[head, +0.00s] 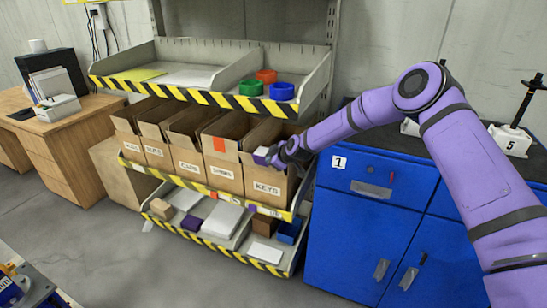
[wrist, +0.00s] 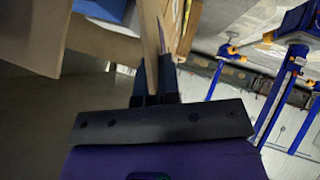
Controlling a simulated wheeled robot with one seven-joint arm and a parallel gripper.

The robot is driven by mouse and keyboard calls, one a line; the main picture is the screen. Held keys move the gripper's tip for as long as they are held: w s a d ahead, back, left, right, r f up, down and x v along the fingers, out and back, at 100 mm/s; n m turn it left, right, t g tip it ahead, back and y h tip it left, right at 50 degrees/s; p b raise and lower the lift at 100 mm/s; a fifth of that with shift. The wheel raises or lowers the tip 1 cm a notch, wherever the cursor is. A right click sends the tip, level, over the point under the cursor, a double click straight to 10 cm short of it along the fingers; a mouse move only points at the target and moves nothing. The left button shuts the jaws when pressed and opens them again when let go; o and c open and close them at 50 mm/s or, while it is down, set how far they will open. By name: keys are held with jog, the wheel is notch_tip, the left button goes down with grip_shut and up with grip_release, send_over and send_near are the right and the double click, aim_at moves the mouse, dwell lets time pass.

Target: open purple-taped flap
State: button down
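The KEYS box (head: 258,178) is an open cardboard box at the right end of the row on the middle shelf. A small pale and purple patch (head: 262,152) shows at its top front, beside my gripper (head: 284,158). In the wrist view, a thin cardboard flap (wrist: 151,35) runs edge-on between the two dark fingers of my gripper (wrist: 155,85). The fingers are close together with the cardboard between them. A narrow purple sliver (wrist: 187,25) shows just right of it. My gripper hides part of the box's right side in the head view.
The SHIMS box (head: 222,165), with red tape, stands left of it, then the CAPS box (head: 188,157) and others. An upper shelf (head: 185,92) overhangs the row. A blue cabinet (head: 365,210) stands close on the right. The floor in front is clear.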

jog(key=s+a+f+n+t, duration=0.2)
jog(key=s+f+n+t, duration=0.4)
jog(key=f+t, duration=0.2)
notch_tip(320, 180, down, 8)
jog(key=w+n+t+y, duration=0.2)
jog(key=n+t, duration=0.2)
jog(key=n, duration=0.1)
jog(key=shift+w+d+f+n+y, duration=0.2)
jog(key=shift+w+d+n+y, duration=0.1)
jog(key=shift+d+y, duration=0.15)
jog(key=shift+w, duration=0.1)
dwell(0.5)
jog(key=c, duration=1.3)
grip_release()
